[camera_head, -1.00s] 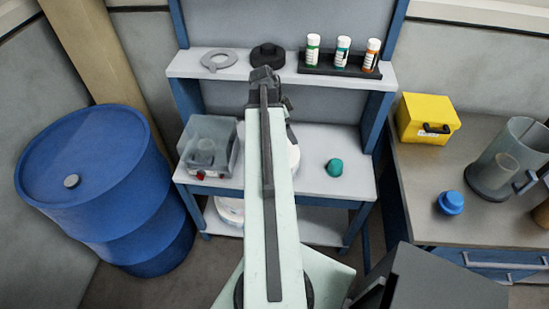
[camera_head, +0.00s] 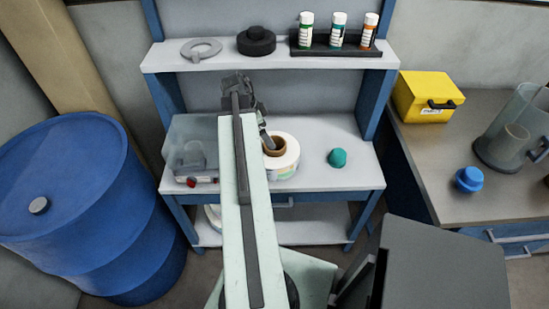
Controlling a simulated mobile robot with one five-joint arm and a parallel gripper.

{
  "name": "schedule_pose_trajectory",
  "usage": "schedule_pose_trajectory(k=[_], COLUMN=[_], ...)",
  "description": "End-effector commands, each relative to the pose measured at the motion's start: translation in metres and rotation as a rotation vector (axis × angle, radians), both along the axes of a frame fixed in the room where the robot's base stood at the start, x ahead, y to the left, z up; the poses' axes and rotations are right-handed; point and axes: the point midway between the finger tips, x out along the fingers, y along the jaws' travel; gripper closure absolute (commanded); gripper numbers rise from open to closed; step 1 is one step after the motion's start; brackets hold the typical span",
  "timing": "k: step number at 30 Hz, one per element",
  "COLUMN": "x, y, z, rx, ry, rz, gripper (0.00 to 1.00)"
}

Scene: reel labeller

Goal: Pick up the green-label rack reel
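Three small upright white reels stand in a black rack (camera_head: 335,51) on the upper shelf. The green-label one (camera_head: 305,31) is at the left end, next to a teal-label reel (camera_head: 338,31) and an orange-label reel (camera_head: 369,30) at the right end. My gripper (camera_head: 240,88) is in front of the shelf edge, left of and below the green-label reel and apart from it. It is seen from behind, and its fingertips are too unclear to tell whether they are open.
The shelf also bears a grey ring (camera_head: 201,48) and a black round part (camera_head: 256,41). Below, the bench bears a clear box (camera_head: 190,135), a white roll (camera_head: 288,160) and a teal dome (camera_head: 337,158). A blue drum (camera_head: 75,200) stands left, a yellow box (camera_head: 425,95) right.

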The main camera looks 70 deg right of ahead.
Motion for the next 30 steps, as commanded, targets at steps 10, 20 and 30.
schedule_pose_trajectory(k=[10,20,30], x=[-0.011,-0.026,-0.027], y=[-0.005,-0.012,-0.012], z=[-0.029,-0.064,-0.061], rx=[0.000,0.000,0.000], ry=[0.000,0.000,0.000], rz=[-0.004,-0.004,-0.005], gripper=[0.00,0.00,0.56])
